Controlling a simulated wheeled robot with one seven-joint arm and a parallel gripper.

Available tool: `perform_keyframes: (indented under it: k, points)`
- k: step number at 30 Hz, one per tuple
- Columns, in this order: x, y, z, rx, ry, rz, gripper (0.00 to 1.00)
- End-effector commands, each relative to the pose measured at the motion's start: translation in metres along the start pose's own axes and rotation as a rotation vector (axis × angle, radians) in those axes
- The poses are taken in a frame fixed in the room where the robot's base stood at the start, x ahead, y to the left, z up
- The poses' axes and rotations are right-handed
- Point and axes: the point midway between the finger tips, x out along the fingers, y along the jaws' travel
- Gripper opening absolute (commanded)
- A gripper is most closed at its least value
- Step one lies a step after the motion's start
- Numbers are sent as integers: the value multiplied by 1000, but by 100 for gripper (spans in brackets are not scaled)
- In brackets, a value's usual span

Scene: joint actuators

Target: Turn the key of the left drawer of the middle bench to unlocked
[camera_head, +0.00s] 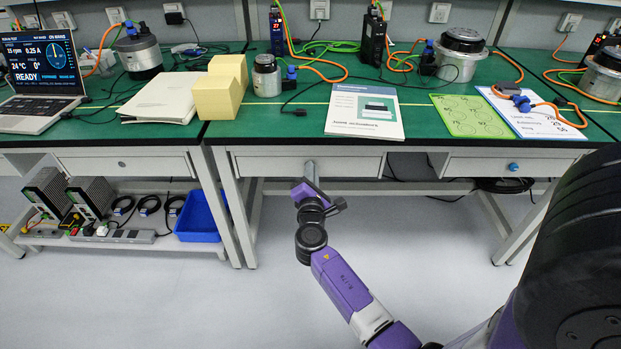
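The left drawer (265,166) of the middle bench (278,128) is a pale front under the green top, and it looks closed. My gripper (311,172) reaches up to the middle of this drawer front, where its lock would sit. The key is hidden behind the gripper or too small to make out, so I cannot tell its angle. I cannot tell whether the fingers touch or hold it. The right drawer (470,166) of the same bench has a small blue lock or key (513,167) on its front.
A booklet (365,125) lies at the bench's front edge above the drawer. Yellow blocks (218,98), motors and orange cables stand on the tops. A blue bin (197,218) sits on the left bench's lower shelf. The floor before the bench is clear.

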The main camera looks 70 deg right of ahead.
Motion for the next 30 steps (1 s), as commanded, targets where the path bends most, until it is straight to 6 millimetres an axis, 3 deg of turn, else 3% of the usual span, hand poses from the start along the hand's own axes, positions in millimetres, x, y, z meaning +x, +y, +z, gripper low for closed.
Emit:
perform_keyframes:
  k: [15, 30]
  points:
    - [0, -8, -4, 464, 0, 1, 0]
    - [0, -8, -3, 692, 0, -1, 0]
